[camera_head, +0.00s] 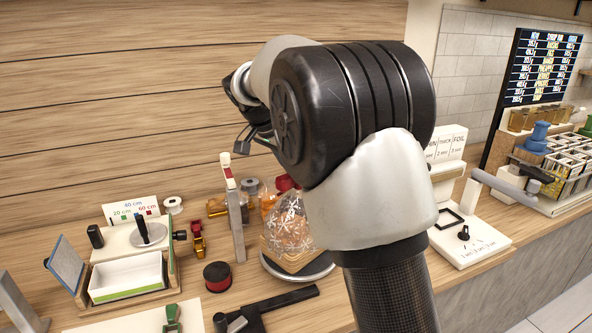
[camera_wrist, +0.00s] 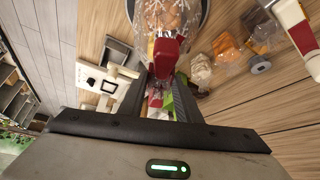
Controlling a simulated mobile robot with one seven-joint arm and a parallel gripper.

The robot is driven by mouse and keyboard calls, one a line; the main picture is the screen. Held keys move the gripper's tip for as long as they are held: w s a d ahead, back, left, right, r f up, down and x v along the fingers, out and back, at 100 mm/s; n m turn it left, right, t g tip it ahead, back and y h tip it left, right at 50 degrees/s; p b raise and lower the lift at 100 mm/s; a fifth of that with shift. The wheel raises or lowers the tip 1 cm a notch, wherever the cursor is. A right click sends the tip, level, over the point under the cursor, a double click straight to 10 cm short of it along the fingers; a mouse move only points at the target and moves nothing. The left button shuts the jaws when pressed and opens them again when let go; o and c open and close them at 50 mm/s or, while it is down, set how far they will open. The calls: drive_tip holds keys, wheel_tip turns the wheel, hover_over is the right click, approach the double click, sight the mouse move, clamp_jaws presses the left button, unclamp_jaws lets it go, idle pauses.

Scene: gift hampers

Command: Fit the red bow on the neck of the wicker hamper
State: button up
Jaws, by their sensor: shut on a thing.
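The wicker hamper (camera_head: 285,257) stands on a round grey turntable (camera_head: 312,276). Clear snowflake-print film (camera_head: 290,225) wraps it and rises toward a gathered neck. My arm covers its right side in the head view. The wrapped hamper (camera_wrist: 168,14) is at the top of the wrist view. The red bow (camera_wrist: 166,55) is between my fingers just past the film, and a red patch (camera_head: 286,183) shows above the hamper in the head view. My gripper (camera_wrist: 160,78) is shut on the bow. I cannot tell whether the bow encircles the neck or only touches it.
A pale upright post (camera_head: 236,215) stands close left of the hamper. A black-and-red spool (camera_head: 217,276), a white tray (camera_head: 127,280) and a green-handled tool (camera_head: 172,318) are farther left. A white sealer (camera_head: 468,240) stands at right. Small bags (camera_wrist: 230,50) lie nearby.

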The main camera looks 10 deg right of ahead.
drive_tip(key=shift+f+b, duration=0.95)
drive_tip(key=shift+f, duration=0.05)
idle(2.0)
drive_tip(key=o, duration=1.3)
drive_tip(key=shift+p+v, duration=1.7)
drive_tip(key=shift+v, duration=1.75)
